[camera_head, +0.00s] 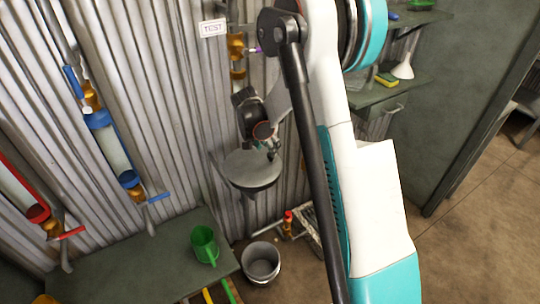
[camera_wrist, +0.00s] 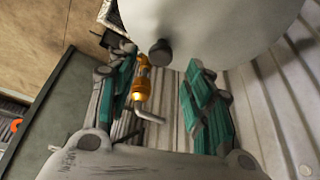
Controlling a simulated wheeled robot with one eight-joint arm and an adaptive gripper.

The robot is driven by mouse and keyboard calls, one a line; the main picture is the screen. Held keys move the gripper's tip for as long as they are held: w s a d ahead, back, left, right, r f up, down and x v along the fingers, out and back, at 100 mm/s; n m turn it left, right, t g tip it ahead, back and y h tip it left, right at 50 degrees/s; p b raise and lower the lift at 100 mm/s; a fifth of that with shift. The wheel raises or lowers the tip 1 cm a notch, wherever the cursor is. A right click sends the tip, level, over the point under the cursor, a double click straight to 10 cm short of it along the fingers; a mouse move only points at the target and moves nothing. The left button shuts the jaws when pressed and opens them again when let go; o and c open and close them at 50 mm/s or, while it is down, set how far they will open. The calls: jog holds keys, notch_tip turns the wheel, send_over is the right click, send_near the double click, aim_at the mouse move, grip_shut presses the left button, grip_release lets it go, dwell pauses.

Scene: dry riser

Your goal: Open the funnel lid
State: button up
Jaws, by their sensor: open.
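A round grey disc (camera_head: 252,170), which looks like the funnel lid, sits low by the corrugated wall in the head view. In the wrist view a large pale round surface (camera_wrist: 215,25) with a dark knob (camera_wrist: 160,52) fills the top; it appears to be the same lid. My gripper (camera_head: 271,152) is just above the disc's far right part in the head view. In the wrist view my gripper (camera_wrist: 160,68) has its teal fingers spread, empty, with the knob just beyond the gap between the tips. I cannot tell whether anything touches. The funnel body is mostly hidden.
A brass fitting with a bent pipe (camera_wrist: 142,90) shows between the fingers, farther back. A TEST sign (camera_head: 212,28) is on the wall. A green mug (camera_head: 204,245) stands on the bench (camera_head: 130,260); a bucket (camera_head: 261,262) is on the floor. Shelves hold a white funnel (camera_head: 403,68).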

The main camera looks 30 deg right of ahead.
jog(key=b+x, duration=0.1)
jog(key=x, duration=0.4)
jog(key=shift+r, duration=0.1)
grip_shut()
